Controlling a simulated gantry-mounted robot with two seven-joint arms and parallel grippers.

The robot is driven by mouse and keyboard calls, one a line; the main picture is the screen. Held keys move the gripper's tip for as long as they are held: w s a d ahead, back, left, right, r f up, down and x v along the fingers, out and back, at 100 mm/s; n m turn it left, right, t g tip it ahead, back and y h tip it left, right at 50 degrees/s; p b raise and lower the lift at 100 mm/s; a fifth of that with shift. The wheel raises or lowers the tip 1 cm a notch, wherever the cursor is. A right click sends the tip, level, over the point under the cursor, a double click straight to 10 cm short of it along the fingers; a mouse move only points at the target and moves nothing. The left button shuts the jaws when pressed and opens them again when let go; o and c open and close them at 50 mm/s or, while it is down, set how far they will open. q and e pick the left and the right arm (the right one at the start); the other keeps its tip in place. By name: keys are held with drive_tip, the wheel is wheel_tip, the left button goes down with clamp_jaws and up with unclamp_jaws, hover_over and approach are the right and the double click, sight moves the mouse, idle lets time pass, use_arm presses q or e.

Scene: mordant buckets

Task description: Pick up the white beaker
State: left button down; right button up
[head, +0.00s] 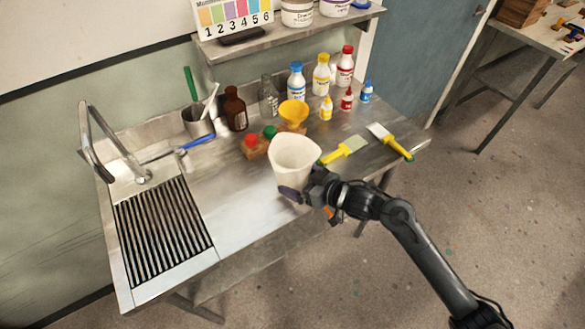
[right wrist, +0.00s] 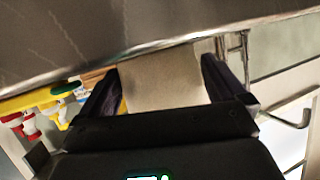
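The white beaker (head: 295,156) is upright with its open mouth up, over the front part of the steel counter. My right gripper (head: 303,192) is at the beaker's lower front side, its arm coming in from the lower right. In the right wrist view the beaker (right wrist: 163,80), looking beige, fills the space between the two dark fingers of the right gripper (right wrist: 162,85), which press against its sides. I cannot tell whether the beaker's base touches the counter. My left gripper is in neither view.
The steel counter (head: 240,205) is bare left of the beaker, beside the sink grate (head: 160,232). Behind the beaker are a yellow funnel (head: 293,112), a brown bottle (head: 235,110) and several capped bottles. Yellow-handled brushes (head: 343,150) lie to its right.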

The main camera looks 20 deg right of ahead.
drive_tip(key=c, duration=1.1)
drive_tip(key=shift+r, duration=0.15)
drive_tip(key=shift+r, duration=0.2)
